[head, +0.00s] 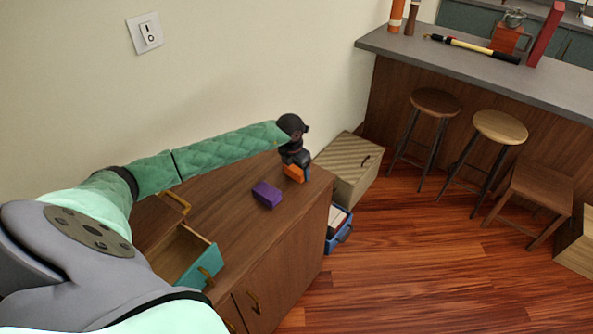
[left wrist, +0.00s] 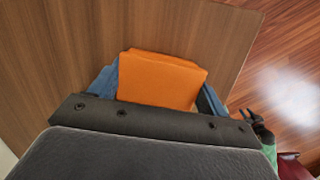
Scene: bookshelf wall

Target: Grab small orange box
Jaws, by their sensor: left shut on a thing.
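The small orange box (head: 293,173) is at the far right end of the wooden cabinet top (head: 222,205) in the head view. My left gripper (head: 297,166) reaches down over it from my green-sleeved left arm and is shut on it. In the left wrist view the orange box (left wrist: 160,80) sits between the two blue fingers of the left gripper (left wrist: 158,88), with wood behind it. I cannot tell whether the box touches the cabinet top.
A purple box (head: 266,194) lies on the cabinet top, left of the orange box. A teal-fronted drawer (head: 196,262) stands open. A striped box (head: 347,168) and a blue crate (head: 339,231) stand on the floor beyond the cabinet. Stools (head: 498,128) stand by the counter.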

